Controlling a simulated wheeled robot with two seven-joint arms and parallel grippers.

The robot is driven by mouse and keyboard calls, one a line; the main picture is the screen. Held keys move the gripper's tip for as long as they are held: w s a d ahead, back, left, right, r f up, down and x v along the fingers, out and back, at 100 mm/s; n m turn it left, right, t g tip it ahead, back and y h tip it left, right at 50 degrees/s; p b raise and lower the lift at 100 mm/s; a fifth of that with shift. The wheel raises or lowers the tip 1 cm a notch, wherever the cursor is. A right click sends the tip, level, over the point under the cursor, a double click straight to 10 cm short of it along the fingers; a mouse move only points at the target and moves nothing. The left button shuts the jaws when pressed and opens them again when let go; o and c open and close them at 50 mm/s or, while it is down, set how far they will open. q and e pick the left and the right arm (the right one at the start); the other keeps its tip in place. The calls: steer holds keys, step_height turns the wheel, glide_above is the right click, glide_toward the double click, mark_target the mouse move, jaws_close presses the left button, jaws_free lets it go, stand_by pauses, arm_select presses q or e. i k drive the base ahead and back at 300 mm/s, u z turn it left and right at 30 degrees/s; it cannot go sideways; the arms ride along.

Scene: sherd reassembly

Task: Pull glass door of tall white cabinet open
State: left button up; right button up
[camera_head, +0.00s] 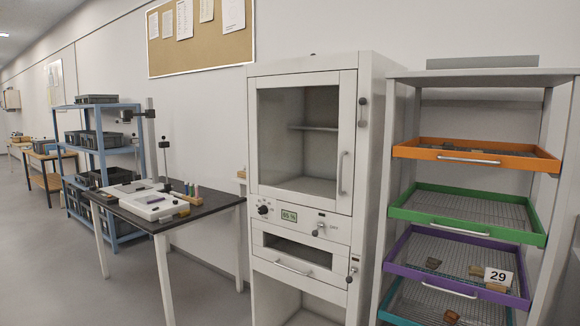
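The tall white cabinet (375,95) stands against the wall in the middle right of the head view. Its glass door (278,150) fills the upper half and appears shut, with a vertical bar handle (341,173) on its right side. Through the glass I see a shelf and an empty-looking interior. A dark knob or latch (362,112) sits on the frame right of the door. Neither of my grippers is in view.
A rack right of the cabinet holds orange (415,152), green (415,215) and purple (400,269) trays, some with sherds. A dark-topped table (215,203) with instruments stands left of the cabinet. Blue shelving (98,142) stands farther back. The grey floor (60,285) at left is clear.

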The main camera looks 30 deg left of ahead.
mark_target(347, 81)
steer(key=z, duration=0.7)
steer(key=k, duration=0.2)
steer(key=u, duration=2.5)
steer(key=i, duration=1.7)
steer(key=z, duration=1)
steer(key=i, duration=1.05)
steer(key=z, duration=1.2)
